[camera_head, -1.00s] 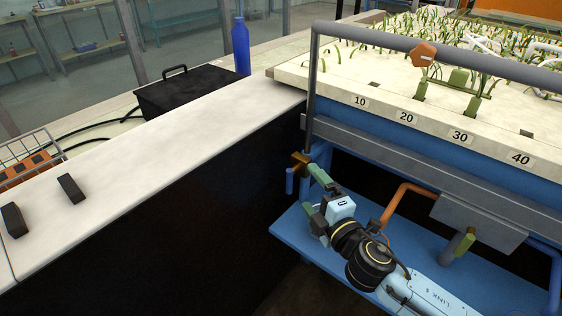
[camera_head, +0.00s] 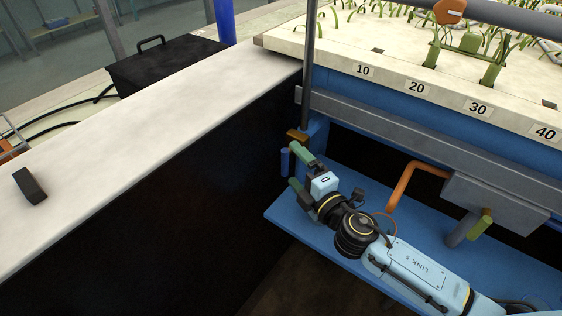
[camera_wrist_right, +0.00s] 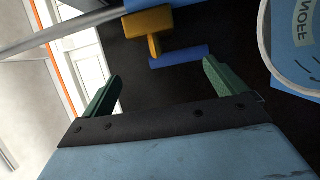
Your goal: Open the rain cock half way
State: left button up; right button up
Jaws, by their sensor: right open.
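A brass-yellow cock handle (camera_head: 297,135) sits at the left end of the blue flume frame, below the grey rail, with a short blue pipe (camera_head: 284,162) below it. No label marks it as the rain cock. In the right wrist view the yellow T-shaped handle (camera_wrist_right: 148,20) is ahead of the fingers, above the blue pipe (camera_wrist_right: 180,57). My right gripper (camera_head: 295,172) is open with green fingers, close to the handle and pipe. In the wrist view the gap between its fingertips (camera_wrist_right: 162,72) is empty. My left gripper is out of view.
A green-handled valve (camera_head: 481,224) and orange pipe (camera_head: 408,188) are to the right. A blue shelf (camera_head: 285,220) lies under my right arm. The white-topped bench (camera_head: 140,130) stands left. A round container marked "...NOFF" (camera_wrist_right: 295,45) is at the wrist view's right.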

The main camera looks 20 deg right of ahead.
aim_at(287, 165)
jog(key=f, duration=0.1)
jog(key=f+b, duration=0.1)
jog(key=f, duration=0.1)
jog(key=shift+w+b, duration=0.25)
jog(key=shift+b, duration=0.1)
jog(key=x, duration=0.5)
jog(key=shift+w+a+r, duration=0.15)
jog(key=shift+w, duration=0.15)
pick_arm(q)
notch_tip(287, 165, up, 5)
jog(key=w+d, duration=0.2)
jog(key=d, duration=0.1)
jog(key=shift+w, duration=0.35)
pick_arm(e)
jog(key=shift+x, duration=0.75)
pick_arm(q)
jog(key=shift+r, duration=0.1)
pick_arm(e)
jog(key=c, duration=1.4)
